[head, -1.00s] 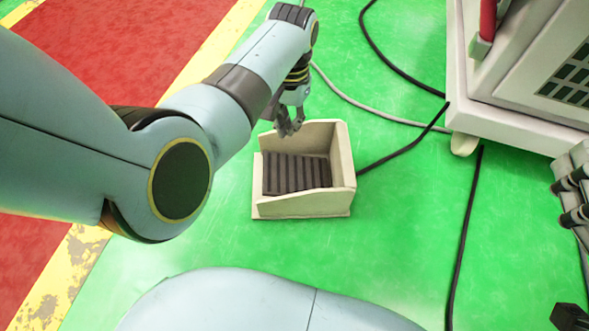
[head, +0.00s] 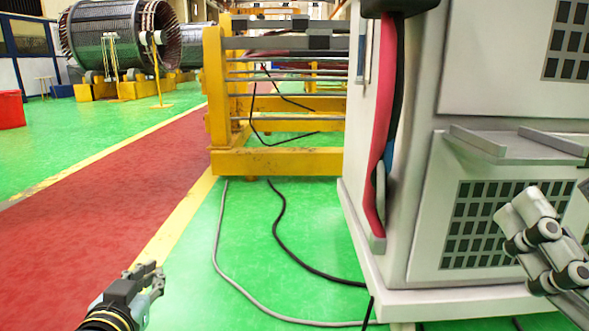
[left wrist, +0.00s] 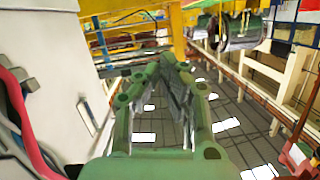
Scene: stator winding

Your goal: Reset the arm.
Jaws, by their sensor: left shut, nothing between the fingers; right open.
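My left gripper (head: 152,276) is at the lower left of the head view, above the floor and in front of the red walkway. Its fingers are closed together with nothing between them. In the left wrist view its green-tinted fingers (left wrist: 172,62) meet at the tips, empty. My right gripper (head: 530,225) is at the right edge of the head view, in front of the white cabinet's grille. Its fingers are apart and I see nothing held in it. Most of both arms is out of the head view.
A large white cabinet (head: 400,200) with a small shelf (head: 520,146) fills the right. A yellow frame (head: 280,162) stands behind. Grey and black cables (head: 280,225) cross the green floor (head: 190,285). A large stator (head: 118,42) is at far left, near a red bin (head: 10,110).

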